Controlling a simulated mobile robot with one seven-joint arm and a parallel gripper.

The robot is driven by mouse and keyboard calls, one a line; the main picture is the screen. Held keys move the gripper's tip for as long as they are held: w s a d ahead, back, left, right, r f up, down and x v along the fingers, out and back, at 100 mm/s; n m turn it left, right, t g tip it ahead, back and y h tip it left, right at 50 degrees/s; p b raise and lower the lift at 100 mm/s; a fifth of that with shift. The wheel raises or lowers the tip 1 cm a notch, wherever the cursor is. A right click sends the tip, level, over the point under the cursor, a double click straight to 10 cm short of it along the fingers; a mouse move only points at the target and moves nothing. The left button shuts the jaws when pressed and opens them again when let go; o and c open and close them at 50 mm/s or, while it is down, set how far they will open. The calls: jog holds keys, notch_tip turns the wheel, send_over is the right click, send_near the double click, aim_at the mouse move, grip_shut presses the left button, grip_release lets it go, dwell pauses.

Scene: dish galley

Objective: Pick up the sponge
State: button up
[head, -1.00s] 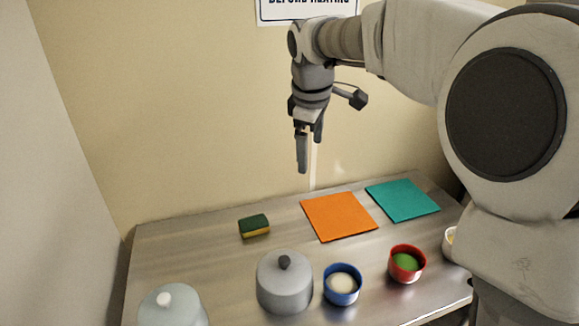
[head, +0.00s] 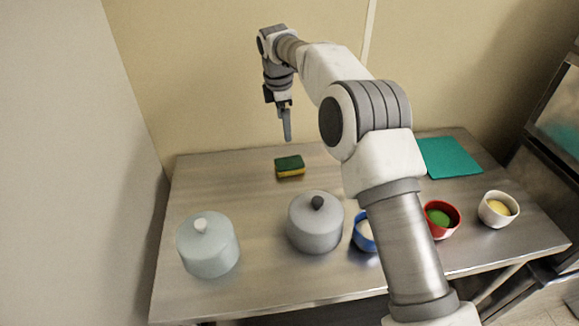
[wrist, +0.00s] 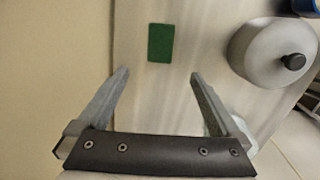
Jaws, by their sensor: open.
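The sponge (head: 289,167) is green on top and yellow below. It lies flat on the steel table toward the back, left of centre in the head view. In the wrist view the sponge (wrist: 161,43) shows its green face, beyond the fingertips and between their lines. My gripper (head: 287,138) hangs pointing down above the sponge, apart from it. In the wrist view my gripper (wrist: 158,74) has its two fingers spread wide with nothing between them.
A grey lidded pot (head: 315,226) stands in front of the sponge, with a pale lidded pot (head: 208,247) to its left. Blue (head: 364,236), red (head: 441,220) and white (head: 498,209) bowls stand to the right. A teal mat (head: 450,158) lies at the back right.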

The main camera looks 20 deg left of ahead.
send_over(289, 163)
jog(key=f, duration=1.1)
jog(key=shift+s+a+f, duration=0.2)
jog(key=shift+s, duration=0.2)
jog(key=shift+w+d+f+p, duration=0.1)
jog(key=shift+w+f+p, duration=0.05)
jog(key=shift+f, duration=0.75)
jog(key=shift+w+d+f+p, duration=0.1)
jog(key=shift+w+f+p, duration=0.05)
jog(key=shift+f, duration=0.75)
jog(key=shift+w+d+f+p, duration=0.1)
jog(key=shift+w+f+p, duration=0.05)
jog(key=shift+f, duration=0.75)
jog(key=c, duration=1.2)
jog(key=shift+c, duration=0.2)
